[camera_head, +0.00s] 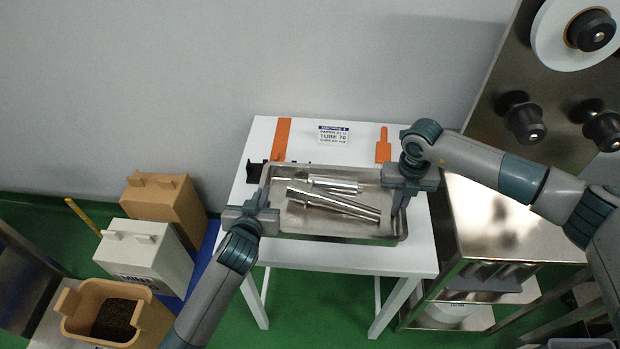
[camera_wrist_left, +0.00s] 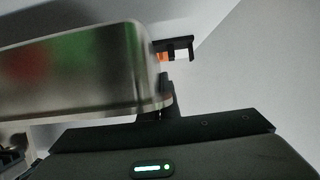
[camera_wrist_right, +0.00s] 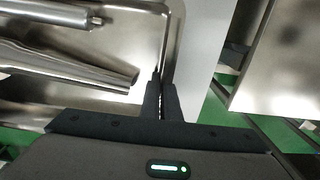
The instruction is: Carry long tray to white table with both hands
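The long metal tray (camera_head: 330,234) is at the white table (camera_head: 345,259), with silver metal tubes (camera_head: 335,200) lying in it. I cannot tell whether it rests on the tabletop or hangs just above. My left gripper (camera_head: 262,198) is at the tray's left end; in the left wrist view the tray wall (camera_wrist_left: 80,75) runs into its fingers (camera_wrist_left: 166,98), partly hidden. My right gripper (camera_head: 400,204) is at the right end; in the right wrist view its fingers (camera_wrist_right: 162,95) close around the tray's end wall, one inside and one outside.
Orange pieces (camera_head: 282,138) (camera_head: 383,146) and a label sign (camera_head: 334,134) are at the table's back. A black holder (camera_head: 255,171) is behind the tray's left end. A metal machine (camera_head: 500,215) stands close on the right. Bins (camera_head: 145,252) stand on the left.

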